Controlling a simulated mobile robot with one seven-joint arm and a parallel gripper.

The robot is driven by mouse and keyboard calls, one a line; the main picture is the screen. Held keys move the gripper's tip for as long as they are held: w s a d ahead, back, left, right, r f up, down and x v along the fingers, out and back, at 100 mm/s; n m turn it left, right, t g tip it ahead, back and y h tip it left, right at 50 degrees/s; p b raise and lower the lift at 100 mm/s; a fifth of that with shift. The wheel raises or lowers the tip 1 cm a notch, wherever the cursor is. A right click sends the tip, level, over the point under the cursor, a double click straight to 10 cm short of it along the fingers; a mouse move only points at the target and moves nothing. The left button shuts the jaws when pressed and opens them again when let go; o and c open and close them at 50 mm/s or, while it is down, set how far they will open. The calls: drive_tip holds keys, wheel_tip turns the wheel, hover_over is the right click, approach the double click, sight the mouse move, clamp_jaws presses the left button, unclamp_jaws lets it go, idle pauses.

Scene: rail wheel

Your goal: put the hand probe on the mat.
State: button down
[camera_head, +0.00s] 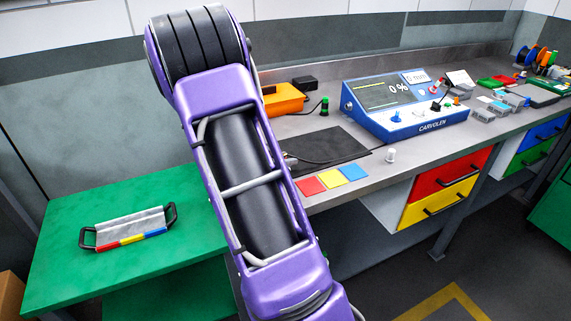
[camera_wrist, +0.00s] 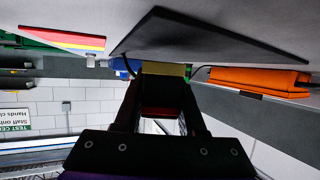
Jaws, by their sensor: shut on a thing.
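The dark mat (camera_head: 335,146) lies flat on the grey bench in the head view. It also spans the top of the wrist view (camera_wrist: 205,40), which looks upside down. My gripper (camera_wrist: 160,88) is shut, with its fingertips close to the mat; any gap is hard to judge. The hand probe is mostly hidden between the fingers; a yellowish piece at their tips may be part of it. A thin cable runs from the blue meter across the mat towards my arm. In the head view my purple arm hides the gripper.
The blue meter (camera_head: 403,103) stands behind the mat. Red, yellow and blue cards (camera_head: 331,179) lie along its front edge, with a small white knob (camera_head: 390,155) nearby. An orange case (camera_head: 283,99) sits behind left. A green table (camera_head: 75,222) holds a handled tool (camera_head: 130,229).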

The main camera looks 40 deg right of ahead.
drive_tip(key=shift+f, duration=0.6)
drive_tip(key=shift+f, duration=0.15)
drive_tip(key=c, duration=0.5)
unclamp_jaws()
drive_tip(key=shift+r, duration=0.25)
drive_tip(key=p+v, duration=0.1)
drive_tip(key=v, duration=1.1)
drive_tip(key=shift+f, duration=0.15)
